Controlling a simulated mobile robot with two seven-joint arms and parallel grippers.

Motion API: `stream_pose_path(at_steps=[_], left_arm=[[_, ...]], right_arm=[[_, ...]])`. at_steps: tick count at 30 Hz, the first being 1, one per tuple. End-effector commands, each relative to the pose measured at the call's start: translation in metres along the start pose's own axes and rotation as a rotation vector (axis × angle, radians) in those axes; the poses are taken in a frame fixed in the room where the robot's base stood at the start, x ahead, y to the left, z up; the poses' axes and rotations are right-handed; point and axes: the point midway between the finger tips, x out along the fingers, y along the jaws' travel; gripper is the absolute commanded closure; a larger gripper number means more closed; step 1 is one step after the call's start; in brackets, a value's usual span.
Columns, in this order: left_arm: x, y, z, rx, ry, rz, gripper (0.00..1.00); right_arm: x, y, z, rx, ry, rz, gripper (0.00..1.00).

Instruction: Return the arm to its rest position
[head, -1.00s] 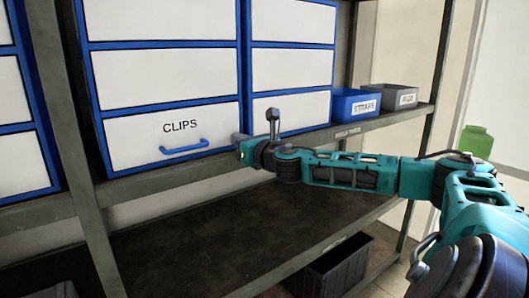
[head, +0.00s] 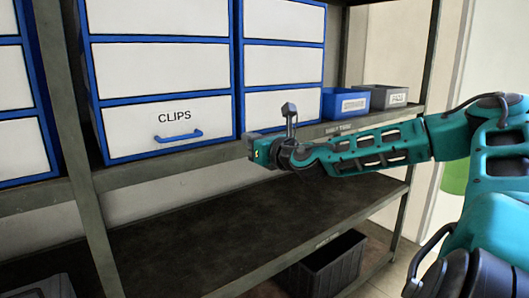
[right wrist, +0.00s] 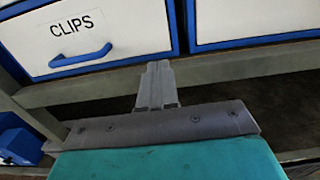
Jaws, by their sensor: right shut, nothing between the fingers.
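My right gripper (head: 252,148) is in front of the shelf unit, to the right of the CLIPS drawer and below the drawer cabinets. In the right wrist view its two fingers (right wrist: 158,85) are together with nothing between them. The white CLIPS drawer (head: 135,138), with blue edges and a blue handle, is shut; it also shows in the right wrist view (right wrist: 120,30). The gripper is apart from the handle. My right arm reaches in from the right. My left gripper is not in view.
A blue bin (head: 335,104) and a grey bin (head: 380,98) stand on the upper shelf at right. The lower shelf (head: 200,235) is bare. A dark crate (head: 335,268) is below it. A green object (head: 455,178) is partly hidden behind my arm.

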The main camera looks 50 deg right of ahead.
Motion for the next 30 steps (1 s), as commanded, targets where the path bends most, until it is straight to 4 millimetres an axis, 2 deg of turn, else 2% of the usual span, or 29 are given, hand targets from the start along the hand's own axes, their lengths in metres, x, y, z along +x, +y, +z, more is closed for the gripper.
stream_pose_path(at_steps=[6,12,23,26,29,30], left_arm=[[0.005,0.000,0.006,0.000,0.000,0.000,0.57],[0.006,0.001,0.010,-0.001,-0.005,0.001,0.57],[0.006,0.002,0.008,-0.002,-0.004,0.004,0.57],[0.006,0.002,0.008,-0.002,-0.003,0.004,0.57],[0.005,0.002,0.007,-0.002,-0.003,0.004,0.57],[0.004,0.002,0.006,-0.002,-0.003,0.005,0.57]], right_arm=[[-0.028,0.000,0.000,-0.001,-0.002,-0.001,1.00],[-0.046,0.000,0.000,-0.001,-0.001,0.000,1.00],[-0.051,0.001,-0.001,0.005,0.002,0.000,1.00],[-0.048,0.008,-0.013,0.048,0.023,0.014,1.00],[-0.042,0.027,-0.046,0.168,0.083,0.045,1.00],[-0.040,0.037,-0.063,0.236,0.117,0.060,1.00]])
